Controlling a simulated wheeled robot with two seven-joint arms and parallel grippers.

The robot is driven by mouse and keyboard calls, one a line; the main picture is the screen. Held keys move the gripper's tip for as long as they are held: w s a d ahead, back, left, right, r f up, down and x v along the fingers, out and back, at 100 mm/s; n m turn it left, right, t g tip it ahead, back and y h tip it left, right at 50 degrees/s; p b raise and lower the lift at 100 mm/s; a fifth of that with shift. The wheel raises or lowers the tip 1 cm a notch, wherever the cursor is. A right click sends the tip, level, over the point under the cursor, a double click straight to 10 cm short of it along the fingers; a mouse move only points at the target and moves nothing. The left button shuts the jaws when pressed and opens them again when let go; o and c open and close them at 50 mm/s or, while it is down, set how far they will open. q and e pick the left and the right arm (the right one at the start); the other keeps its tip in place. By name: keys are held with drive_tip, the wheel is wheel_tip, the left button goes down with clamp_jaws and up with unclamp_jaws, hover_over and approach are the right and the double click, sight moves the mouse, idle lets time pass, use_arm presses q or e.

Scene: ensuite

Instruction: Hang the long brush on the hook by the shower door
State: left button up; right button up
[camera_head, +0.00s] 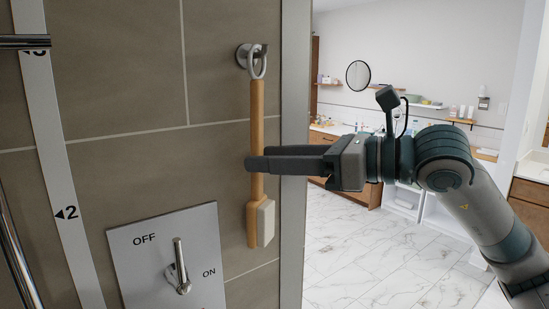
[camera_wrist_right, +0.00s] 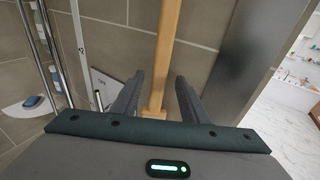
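The long brush (camera_head: 257,110) has a wooden handle, a pale loop at the top and a pale block-like head (camera_head: 260,222) at the bottom. It hangs upright against the brown tiled wall. Its loop (camera_head: 259,66) appears to be around the round metal hook (camera_head: 244,56). My right gripper (camera_head: 256,160) is at the handle's lower half, coming from the right. In the right wrist view, the fingers of this gripper (camera_wrist_right: 158,98) stand apart on either side of the wooden handle (camera_wrist_right: 166,45), with gaps visible. My left gripper is out of view.
A grey ON/OFF plate with a lever (camera_head: 178,267) is on the wall below left. A metal strip (camera_head: 293,150) edges the wall just right of the brush. Open marble floor (camera_head: 365,260) lies beyond. In the right wrist view, a white shelf (camera_wrist_right: 30,105) is at left.

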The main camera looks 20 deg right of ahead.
drive_tip(key=shift+s+r, duration=0.15)
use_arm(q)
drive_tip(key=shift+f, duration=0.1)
use_arm(e)
drive_tip(key=shift+d, duration=0.15)
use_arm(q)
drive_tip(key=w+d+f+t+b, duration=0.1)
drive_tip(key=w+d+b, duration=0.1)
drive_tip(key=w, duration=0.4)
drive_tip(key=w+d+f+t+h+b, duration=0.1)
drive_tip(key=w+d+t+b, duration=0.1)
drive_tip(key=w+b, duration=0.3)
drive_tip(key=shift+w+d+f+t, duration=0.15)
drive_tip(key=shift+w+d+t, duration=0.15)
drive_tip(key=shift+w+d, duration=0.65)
use_arm(e)
drive_tip(key=v, duration=1.7)
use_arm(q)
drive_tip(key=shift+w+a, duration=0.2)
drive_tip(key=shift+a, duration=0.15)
